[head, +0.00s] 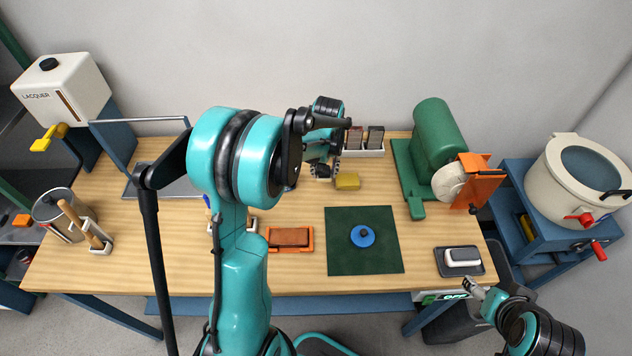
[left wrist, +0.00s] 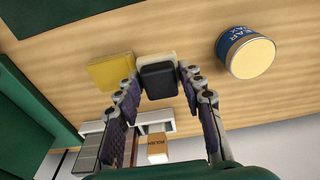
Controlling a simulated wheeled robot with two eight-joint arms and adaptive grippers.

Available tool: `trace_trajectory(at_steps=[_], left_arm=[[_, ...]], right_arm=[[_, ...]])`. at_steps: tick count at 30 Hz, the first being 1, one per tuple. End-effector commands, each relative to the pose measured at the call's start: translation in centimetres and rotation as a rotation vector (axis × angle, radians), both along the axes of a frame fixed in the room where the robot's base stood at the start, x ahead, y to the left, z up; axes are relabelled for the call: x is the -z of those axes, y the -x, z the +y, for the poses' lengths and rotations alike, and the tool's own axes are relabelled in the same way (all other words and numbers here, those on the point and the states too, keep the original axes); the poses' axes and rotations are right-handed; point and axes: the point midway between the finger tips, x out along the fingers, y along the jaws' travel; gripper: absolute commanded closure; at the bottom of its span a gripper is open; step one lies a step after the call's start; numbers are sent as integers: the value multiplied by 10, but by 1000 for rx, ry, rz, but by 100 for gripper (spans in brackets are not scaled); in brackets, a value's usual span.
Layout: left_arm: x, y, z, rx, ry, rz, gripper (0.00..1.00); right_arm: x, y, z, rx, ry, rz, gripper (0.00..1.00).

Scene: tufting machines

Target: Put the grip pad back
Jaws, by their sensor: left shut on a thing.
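My left gripper (head: 324,166) reaches over the back middle of the bench. In the left wrist view, its two fingers (left wrist: 158,78) are shut on a dark block with a cream layer behind it, which I take for the grip pad (left wrist: 158,80). The pad seems close above the wood, but I cannot tell whether it touches. A white rack (head: 370,153) with upright dark blocks stands at the back, and in the left wrist view the rack (left wrist: 164,122) lies beyond the pad. My right gripper (head: 472,287) is by the front right corner, apart from everything on the bench.
A yellow block (head: 348,181) lies close beside the pad. A blue-labelled tin (left wrist: 245,53) stands on the pad's other side. A green machine (head: 437,135) with a pale wheel stands right of the rack. A green mat (head: 345,262) with a blue disc lies in front.

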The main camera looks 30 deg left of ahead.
Motion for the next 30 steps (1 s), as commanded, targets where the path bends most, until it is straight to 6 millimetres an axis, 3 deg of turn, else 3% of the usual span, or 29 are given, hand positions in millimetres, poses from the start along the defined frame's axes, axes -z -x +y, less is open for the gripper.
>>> trace_trajectory(at_steps=[6, 10, 17, 28, 29, 30], left_arm=[[16, 7, 25, -1, 0, 0, 89], [24, 8, 27, 1, 0, 0, 89], [57, 7, 27, 1, -1, -1, 89], [61, 7, 27, 1, 0, 0, 89], [61, 7, 27, 1, 0, 0, 59], [60, 8, 27, 1, 0, 0, 48]], right_arm=[[6, 0, 0, 0, 0, 0, 30], [9, 0, 0, 0, 0, 0, 30], [21, 0, 0, 0, 0, 0, 30], [23, 0, 0, 0, 0, 0, 30], [23, 0, 0, 0, 0, 0, 30], [22, 0, 0, 0, 0, 0, 30]])
